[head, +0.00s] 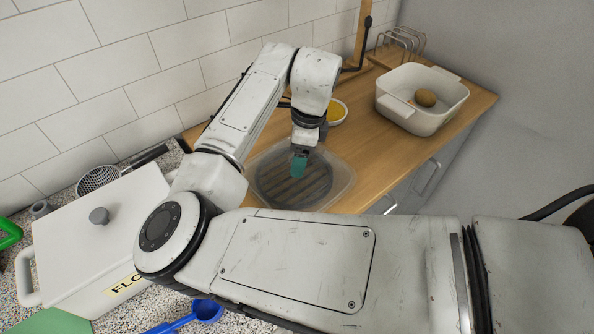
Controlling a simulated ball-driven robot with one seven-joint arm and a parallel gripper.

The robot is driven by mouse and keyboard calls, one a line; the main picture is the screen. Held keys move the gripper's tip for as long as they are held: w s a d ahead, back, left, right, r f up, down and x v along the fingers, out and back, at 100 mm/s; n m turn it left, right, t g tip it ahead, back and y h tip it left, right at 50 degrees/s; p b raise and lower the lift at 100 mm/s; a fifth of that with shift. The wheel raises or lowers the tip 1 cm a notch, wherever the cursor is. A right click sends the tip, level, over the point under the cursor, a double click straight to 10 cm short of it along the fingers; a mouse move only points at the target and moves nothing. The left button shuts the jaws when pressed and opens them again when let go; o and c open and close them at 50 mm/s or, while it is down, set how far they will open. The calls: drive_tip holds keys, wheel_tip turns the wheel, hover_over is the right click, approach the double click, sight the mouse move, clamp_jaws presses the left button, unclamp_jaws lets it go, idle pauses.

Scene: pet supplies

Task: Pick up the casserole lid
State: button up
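A clear, rounded-rectangular piece (343,182) lies on the wooden counter in the middle of the head view. It may be the casserole lid, but I cannot be sure. A dark, ribbed round shape shows within its outline. A white rectangular casserole dish (425,122) without a lid stands at the back right and holds a brown, round food item (426,98). My gripper (299,170), with teal at its tip, points down over the clear piece. Whether it touches the piece, and how its fingers stand, cannot be made out. My arm hides part of the counter.
A white box labelled "FLO…" (60,240) with a grey-knobbed lid stands at the left on speckled worktop. A strainer (98,179), a blue scoop (207,311) and a green handle (8,233) are nearby. A bowl (338,112) and wire rack (401,43) stand behind.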

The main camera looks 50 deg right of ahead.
clamp_jaws()
idle(0.7)
idle(0.7)
